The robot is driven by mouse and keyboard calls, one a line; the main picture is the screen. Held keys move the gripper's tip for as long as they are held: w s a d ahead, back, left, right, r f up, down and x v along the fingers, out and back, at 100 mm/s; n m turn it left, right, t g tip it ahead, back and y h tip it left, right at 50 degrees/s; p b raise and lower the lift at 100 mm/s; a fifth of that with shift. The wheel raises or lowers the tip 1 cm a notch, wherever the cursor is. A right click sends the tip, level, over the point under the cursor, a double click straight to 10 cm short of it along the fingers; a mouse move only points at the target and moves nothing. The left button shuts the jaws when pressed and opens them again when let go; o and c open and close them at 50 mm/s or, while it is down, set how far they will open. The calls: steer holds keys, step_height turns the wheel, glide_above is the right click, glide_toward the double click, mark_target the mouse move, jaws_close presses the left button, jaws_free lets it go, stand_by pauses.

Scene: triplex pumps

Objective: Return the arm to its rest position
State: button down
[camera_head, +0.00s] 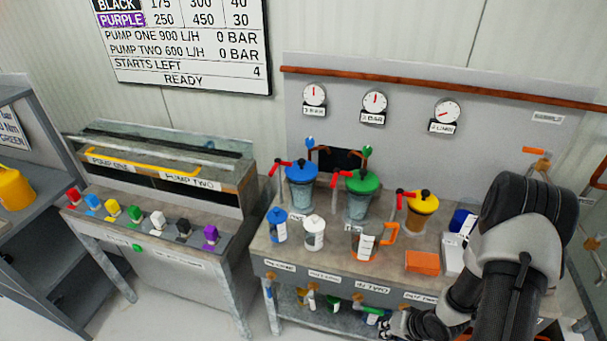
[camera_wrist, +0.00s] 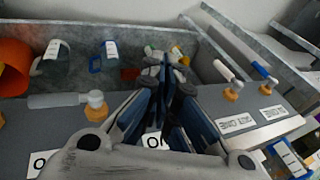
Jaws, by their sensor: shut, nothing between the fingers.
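My arm (camera_head: 510,255) rises at the right of the head view, folded down in front of the bench. My gripper (camera_wrist: 166,80) shows in the wrist view with its dark blue fingers together and nothing between them. Its body fills the bottom middle of that view. The fingers point over a grey edge with white-handled valves, a left one (camera_wrist: 95,100) and a right one (camera_wrist: 232,88). In the head view the gripper end is low at the bottom edge, partly cut off and hard to make out.
The pump bench (camera_head: 330,255) carries blue, green and yellow-lidded vessels, bottles, a jug with an orange handle (camera_head: 389,234) and an orange block (camera_head: 422,262). Gauges hang behind. A cabinet with coloured switches (camera_head: 155,222) stands left. Floor shows between cabinet and bench.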

steer(key=w+d+r+n+h, duration=0.1)
steer(key=w+d+r+h, duration=0.15)
steer(key=r, duration=0.45)
steer(key=w+d+r+h, duration=0.1)
steer(key=w+d+r, duration=0.1)
steer(key=w+r, duration=0.35)
step_height(320, 180, up, 14)
steer(key=s+h, duration=0.2)
steer(key=s, duration=0.1)
steer(key=s+a+r+n+t, duration=0.1)
steer(key=s+a+r, duration=0.25)
steer(key=r, duration=0.25)
steer(key=s+a+r, duration=0.3)
steer(key=s+r, duration=0.1)
steer(key=r, duration=0.2)
steer(key=s+a+r+n+y, duration=0.1)
steer(key=s+a+r+y, duration=0.1)
steer(key=s+a+r, duration=0.3)
steer(key=s+a, duration=0.3)
steer(key=s, duration=0.3)
steer(key=shift+n, duration=0.3)
